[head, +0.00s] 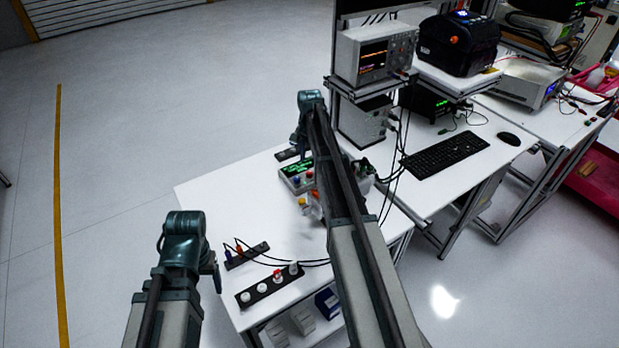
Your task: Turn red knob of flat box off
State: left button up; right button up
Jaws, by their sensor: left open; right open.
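A flat black box (262,289) with a row of round knobs lies near the front edge of the white table; one knob is red (277,274) and the others are pale. A second box with a green display (288,172) also has a red button (310,175) and a blue one. The red knob's setting is too small to read.
A black strip with plugs and cables (247,256) lies behind the knob box. An oscilloscope (375,58) and a black printer (458,44) stand on shelves. A keyboard (445,151) lies on the adjoining desk. The left part of the white table (225,205) is clear.

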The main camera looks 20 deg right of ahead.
aim_at(309, 172)
notch_tip(309, 172, down, 6)
jog(key=b, duration=0.4)
jog(key=shift+r, duration=0.2)
jog(key=shift+r, duration=0.1)
grip_shut()
